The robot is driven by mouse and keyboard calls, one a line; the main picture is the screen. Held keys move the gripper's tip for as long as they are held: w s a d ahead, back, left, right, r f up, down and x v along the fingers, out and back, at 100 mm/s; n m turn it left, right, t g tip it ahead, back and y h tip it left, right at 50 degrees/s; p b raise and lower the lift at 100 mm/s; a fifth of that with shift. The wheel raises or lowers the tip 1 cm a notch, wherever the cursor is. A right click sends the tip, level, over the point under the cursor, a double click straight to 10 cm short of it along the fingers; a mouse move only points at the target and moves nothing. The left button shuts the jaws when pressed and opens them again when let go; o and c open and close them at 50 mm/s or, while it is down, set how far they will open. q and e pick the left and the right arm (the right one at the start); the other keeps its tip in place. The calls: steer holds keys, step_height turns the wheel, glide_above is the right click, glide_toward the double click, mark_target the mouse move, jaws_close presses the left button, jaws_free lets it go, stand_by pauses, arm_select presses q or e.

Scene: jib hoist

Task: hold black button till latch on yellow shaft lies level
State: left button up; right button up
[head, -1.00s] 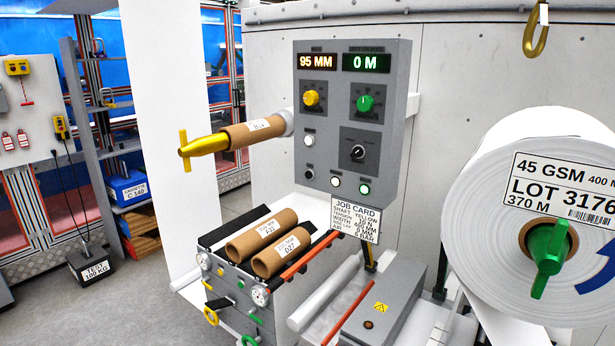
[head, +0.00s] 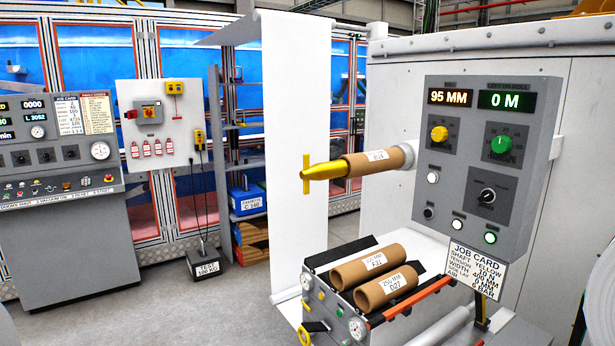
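The yellow shaft (head: 328,171) sticks out to the left from the machine wall, with a brown core (head: 376,161) around it. The latch (head: 306,174) at its tip stands upright, crosswise to the shaft. A black button (head: 428,213) sits at the lower left of the grey control panel (head: 463,154), below a white button (head: 433,177). Neither of my grippers is in view, and nothing touches the button or the latch.
The panel also has a black selector (head: 487,195), and its displays read 95 MM and 0 M. A job card (head: 476,269) hangs below. Two loose cores (head: 384,287) lie on the rack. A white web (head: 295,150) hangs behind the shaft. Clear floor lies at left.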

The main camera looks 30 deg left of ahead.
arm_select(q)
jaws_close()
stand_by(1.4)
